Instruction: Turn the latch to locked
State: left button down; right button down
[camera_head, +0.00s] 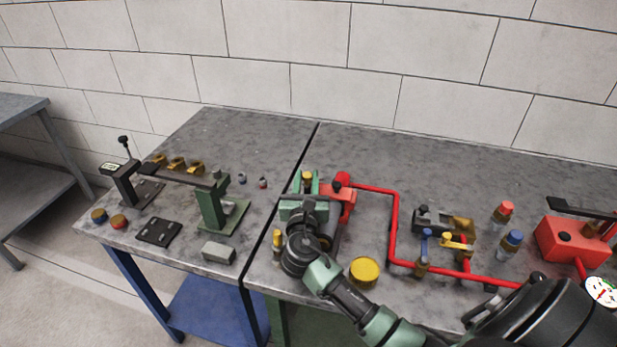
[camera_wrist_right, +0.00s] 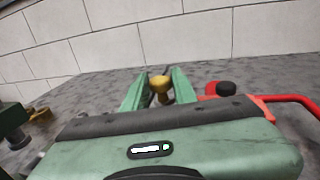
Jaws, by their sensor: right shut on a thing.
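My right gripper (camera_head: 306,184) reaches forward over the near left part of the right-hand bench. Its two green fingers (camera_wrist_right: 160,90) are shut on a brass-yellow knob (camera_wrist_right: 161,84), which also shows in the head view (camera_head: 307,176). The knob stands beside a red block (camera_head: 343,190) with a red pipe. I cannot tell whether this knob is the latch's handle, because the gripper body hides what lies below it. No locked or unlocked marking is readable. My left gripper is not in view.
A yellow round cap (camera_head: 365,271) and a small yellow post (camera_head: 277,240) stand near my right wrist. The red pipe (camera_head: 395,225) runs right past valves with blue and yellow handles. Green and black fixtures stand on the left bench (camera_head: 215,130). A wall is behind.

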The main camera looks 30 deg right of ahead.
jog(key=m+g+h, duration=0.2)
jog(key=g+h, duration=0.1)
jog(key=shift+w+a+m, duration=0.2)
jog(key=shift+a+m, duration=0.05)
jog(key=shift+m, duration=0.15)
jog(key=shift+w+m+g+h+b, duration=0.15)
jog(key=shift+m+g+h+b, duration=0.5)
jog(key=shift+m+g+h, duration=0.4)
jog(key=m+g+b, duration=0.1)
jog(key=g, duration=0.1)
jog(key=m+g+h+b, duration=0.1)
jog(key=m+g, duration=0.1)
jog(key=g, duration=0.1)
jog(key=shift+w+a+f+h, duration=0.1)
jog(key=shift+w+a+h, duration=0.05)
jog(key=shift+h, duration=0.1)
jog(key=shift+w+m+g+h+b, duration=0.1)
jog(key=shift+m+g+h+b, duration=0.2)
jog(key=shift+m+g+b, duration=1.15)
jog(key=shift+n+g, duration=0.3)
jog(key=shift+g, duration=0.1)
jog(key=c, duration=1.2)
grip_release()
